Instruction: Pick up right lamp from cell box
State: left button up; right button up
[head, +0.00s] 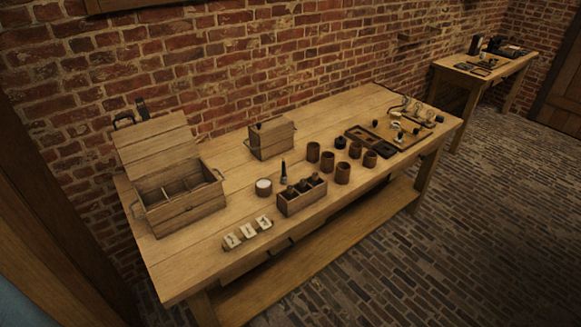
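An open wooden box (185,217) with a raised lid (155,145) stands at the left end of the table. Its inside is divided and looks dark and mostly empty. A smaller divided wooden box (302,203) near the front edge holds several dark upright objects (303,186). I cannot tell which box is the cell box. No lamp is clear at this size. A slim dark upright object (283,174) stands just behind the small box. Neither of my grippers is in view.
The long wooden table (222,275) also bears a closed wooden box (271,138), several brown jars (343,172), a white-topped jar (263,187), pale labelled blocks (247,232) and a board with fittings (400,130). A second table (485,70) stands back right.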

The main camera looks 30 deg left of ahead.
aim_at(314, 183)
jog(key=i+l+u, duration=0.15)
jog(key=u, duration=0.25)
jog(key=i+l+u, duration=0.25)
jog(key=u, duration=0.15)
jog(key=i+l+u, duration=0.25)
jog(key=u, duration=0.2)
